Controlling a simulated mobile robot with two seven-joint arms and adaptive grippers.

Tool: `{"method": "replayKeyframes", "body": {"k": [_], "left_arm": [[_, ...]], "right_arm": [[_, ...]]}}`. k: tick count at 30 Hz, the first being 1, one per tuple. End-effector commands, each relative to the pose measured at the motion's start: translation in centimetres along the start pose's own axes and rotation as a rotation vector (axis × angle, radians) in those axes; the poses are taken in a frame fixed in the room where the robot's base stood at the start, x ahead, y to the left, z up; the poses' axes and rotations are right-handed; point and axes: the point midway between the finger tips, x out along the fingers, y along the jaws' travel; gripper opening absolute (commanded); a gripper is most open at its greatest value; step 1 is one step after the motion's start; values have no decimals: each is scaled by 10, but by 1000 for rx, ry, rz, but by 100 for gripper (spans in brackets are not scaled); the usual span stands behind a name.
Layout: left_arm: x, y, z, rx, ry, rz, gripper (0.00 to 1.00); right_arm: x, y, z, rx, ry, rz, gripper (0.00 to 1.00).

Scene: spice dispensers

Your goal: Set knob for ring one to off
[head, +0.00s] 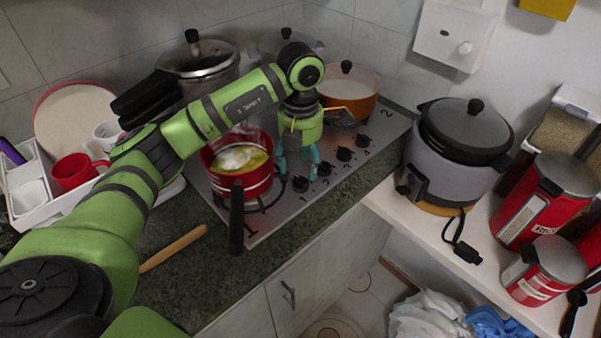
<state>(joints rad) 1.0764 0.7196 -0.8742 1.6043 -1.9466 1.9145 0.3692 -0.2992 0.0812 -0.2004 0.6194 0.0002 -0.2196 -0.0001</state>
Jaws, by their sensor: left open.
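The stove top (395,128) is a steel plate with a row of black knobs along its right front side. The nearest knob (300,184) lies just below my left gripper. Another knob (324,169) is close to the gripper's right fingertip, and two more knobs (344,154) (363,140) lie farther back. My left gripper (298,168) points down over the stove, open, its teal fingertips apart beside the nearest knobs. Whether a fingertip touches a knob, and how the knobs are turned, I cannot tell. My right gripper is not in view.
A red pan (262,185) with food sits on the near ring, its black handle (236,218) jutting over the front. An orange pot (350,95) and a lidded steel pot (200,65) stand behind. A rice cooker (455,150) stands on the right shelf.

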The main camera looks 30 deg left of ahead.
Motion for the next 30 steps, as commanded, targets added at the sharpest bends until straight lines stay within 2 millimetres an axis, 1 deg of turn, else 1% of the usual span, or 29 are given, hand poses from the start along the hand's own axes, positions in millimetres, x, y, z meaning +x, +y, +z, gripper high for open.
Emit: {"method": "replayKeyframes", "body": {"k": [1, 6, 11, 16, 30], "left_arm": [[-13, 0, 1, 1, -5, 2, 61], [-47, 0, 0, 0, -3, 2, 61], [-64, 0, 0, 0, -1, 1, 61], [-70, 0, 0, -1, 1, 0, 61], [-70, 0, 0, 0, 1, 0, 61]], "right_arm": [[0, 0, 0, 0, 0, -1, 61], [0, -1, 0, 1, 0, -1, 61], [0, -1, 0, 1, 0, -1, 61], [0, -1, 0, 1, 0, -1, 61], [0, -1, 0, 1, 0, -1, 61]]}}
